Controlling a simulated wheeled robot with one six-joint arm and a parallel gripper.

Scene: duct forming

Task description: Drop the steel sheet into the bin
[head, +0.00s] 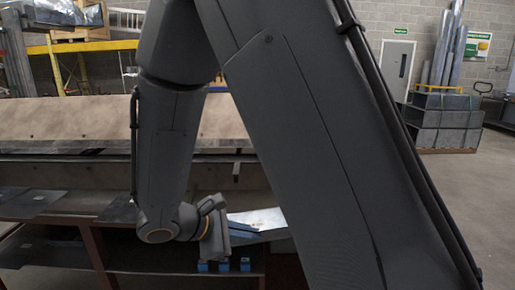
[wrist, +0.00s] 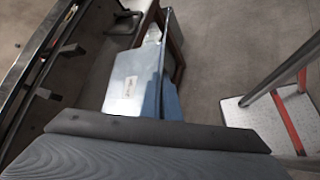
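A bright, shiny steel sheet (head: 262,217) shows just right of my gripper in the head view, low behind my large arm link, which hides its right part. In the wrist view the steel sheet (wrist: 128,82) is pale, with a small label, and lies just beyond the dark edge across the bottom. My gripper (head: 232,238) is at the near end of the sheet, close to or touching it. The fingertips are not clear in either view, so I cannot tell whether they are closed on the sheet. I cannot identify the bin with certainty.
A long machine with a tan beam (head: 60,122) spans the left, with flat dark sheets (head: 28,203) on its front. Stacked grey boxes (head: 440,120) holding upright ducts stand at back right. A red-striped ladder or stand (wrist: 285,100) is at right. Floor between is open.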

